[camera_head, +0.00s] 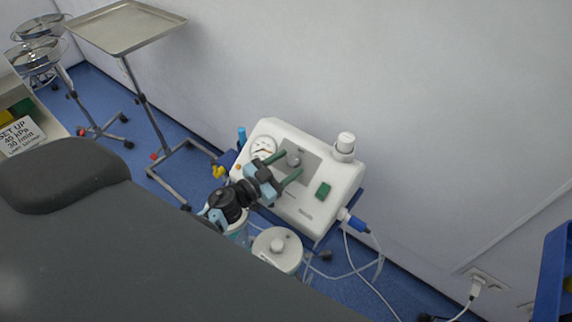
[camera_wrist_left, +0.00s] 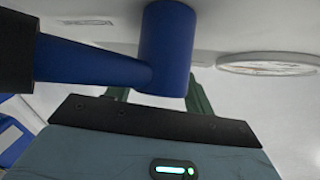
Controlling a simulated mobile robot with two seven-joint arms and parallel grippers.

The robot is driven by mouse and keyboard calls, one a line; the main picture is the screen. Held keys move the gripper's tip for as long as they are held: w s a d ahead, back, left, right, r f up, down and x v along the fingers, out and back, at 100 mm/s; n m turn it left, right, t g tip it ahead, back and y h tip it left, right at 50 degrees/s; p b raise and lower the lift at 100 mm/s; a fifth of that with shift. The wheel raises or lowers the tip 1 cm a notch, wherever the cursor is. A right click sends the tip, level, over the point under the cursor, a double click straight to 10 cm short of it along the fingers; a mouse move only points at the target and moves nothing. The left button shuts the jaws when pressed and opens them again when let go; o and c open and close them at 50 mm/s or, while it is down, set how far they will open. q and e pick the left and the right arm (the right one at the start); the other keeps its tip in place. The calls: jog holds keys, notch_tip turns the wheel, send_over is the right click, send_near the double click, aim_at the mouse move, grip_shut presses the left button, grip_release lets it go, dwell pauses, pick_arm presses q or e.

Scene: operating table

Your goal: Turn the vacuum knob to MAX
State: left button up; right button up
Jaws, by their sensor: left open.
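The suction unit (camera_head: 318,180) is a white box with a slanted front, standing against the wall. Its round grey vacuum knob (camera_head: 294,159) sits on a darker grey panel beside the dial gauge (camera_head: 263,148). My left gripper (camera_head: 283,167) is open in front of this panel. Its two green fingers point at the knob, one to either side; I cannot tell whether they touch it. In the left wrist view the fingers (camera_wrist_left: 158,98) show partly behind a blue fitting, and I cannot make out the knob. The gauge rim (camera_wrist_left: 268,65) is at upper right. My right gripper is not in view.
The blue fitting (camera_wrist_left: 168,50) and its pipe cross close before the wrist camera. A green switch (camera_head: 323,190) and a white-capped post (camera_head: 345,146) are on the unit. A lidded jar (camera_head: 277,247) stands below. The dark padded table (camera_head: 90,255) fills the lower left.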

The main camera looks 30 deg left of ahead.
pick_arm(q)
jog(key=c, duration=1)
jog(key=shift+o, duration=0.2)
jog(key=shift+w+m+h, duration=0.1)
jog(key=shift+m+h, duration=0.2)
jog(key=shift+m, duration=0.1)
